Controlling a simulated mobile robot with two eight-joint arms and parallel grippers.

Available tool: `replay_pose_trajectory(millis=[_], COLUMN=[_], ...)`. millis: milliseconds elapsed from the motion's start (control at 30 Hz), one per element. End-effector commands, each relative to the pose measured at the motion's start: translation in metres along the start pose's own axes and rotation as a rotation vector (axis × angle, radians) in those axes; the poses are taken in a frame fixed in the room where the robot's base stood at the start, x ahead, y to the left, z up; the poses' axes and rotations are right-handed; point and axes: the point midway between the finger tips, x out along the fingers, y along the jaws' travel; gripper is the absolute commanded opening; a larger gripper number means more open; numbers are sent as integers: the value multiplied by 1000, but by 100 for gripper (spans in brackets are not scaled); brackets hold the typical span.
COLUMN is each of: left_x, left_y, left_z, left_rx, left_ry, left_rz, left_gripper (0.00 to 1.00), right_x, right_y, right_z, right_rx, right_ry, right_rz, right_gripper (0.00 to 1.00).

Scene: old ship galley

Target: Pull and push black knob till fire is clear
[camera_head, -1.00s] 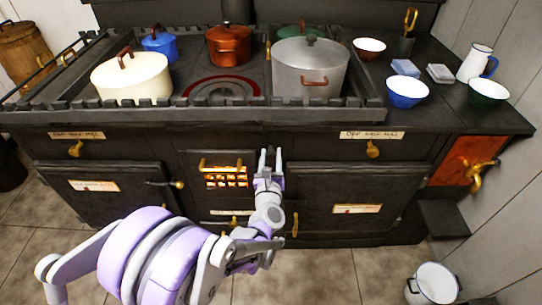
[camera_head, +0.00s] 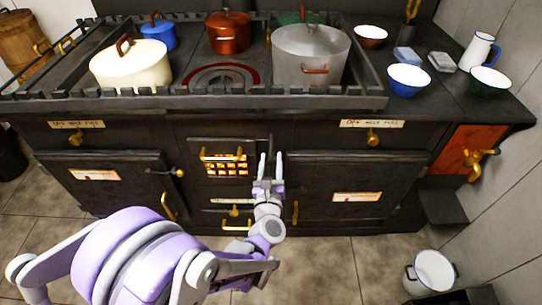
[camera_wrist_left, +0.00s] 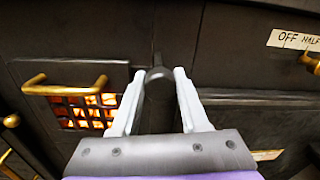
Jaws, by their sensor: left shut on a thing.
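The black knob (camera_wrist_left: 158,108) shows in the left wrist view as a dark rod with a rounded end, between the fingers of my left gripper (camera_wrist_left: 159,74). My left gripper is shut on it. In the head view my left gripper (camera_head: 271,157) is at the stove front, just right of the fire grate; the knob is hard to make out there against the dark stove. The fire (camera_head: 228,167) glows orange and yellow behind the grate, and it also shows in the left wrist view (camera_wrist_left: 85,110). My right gripper is not in view.
A brass handle (camera_head: 222,155) crosses the grate top. Oven doors with brass handles flank the grate. Pots, including a grey one (camera_head: 310,58) and a cream one (camera_head: 130,66), stand on the stove top. A white bucket (camera_head: 433,270) is on the tiled floor at right.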

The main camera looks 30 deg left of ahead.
Motion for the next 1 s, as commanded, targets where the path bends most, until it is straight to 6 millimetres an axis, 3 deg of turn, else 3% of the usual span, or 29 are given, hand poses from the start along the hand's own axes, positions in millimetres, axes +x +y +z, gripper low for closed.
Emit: replay_pose_trajectory(millis=[100, 133, 267, 667, 1000], left_x=[0, 0, 1, -7, -71], left_y=[-1, -1, 0, -1, -2], left_z=[0, 0, 0, 0, 0], left_rx=[0, 0, 0, -1, -2], left_ry=[1, 1, 1, 0, 1], left_rz=[-2, -2, -1, -1, -5], left_gripper=[0, 49, 73, 74, 74], right_x=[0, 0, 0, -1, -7], right_y=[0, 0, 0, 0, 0], right_z=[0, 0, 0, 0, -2], right_rx=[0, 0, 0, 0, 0], right_ry=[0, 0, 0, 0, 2], right_rz=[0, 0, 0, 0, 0], right_gripper=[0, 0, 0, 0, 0])
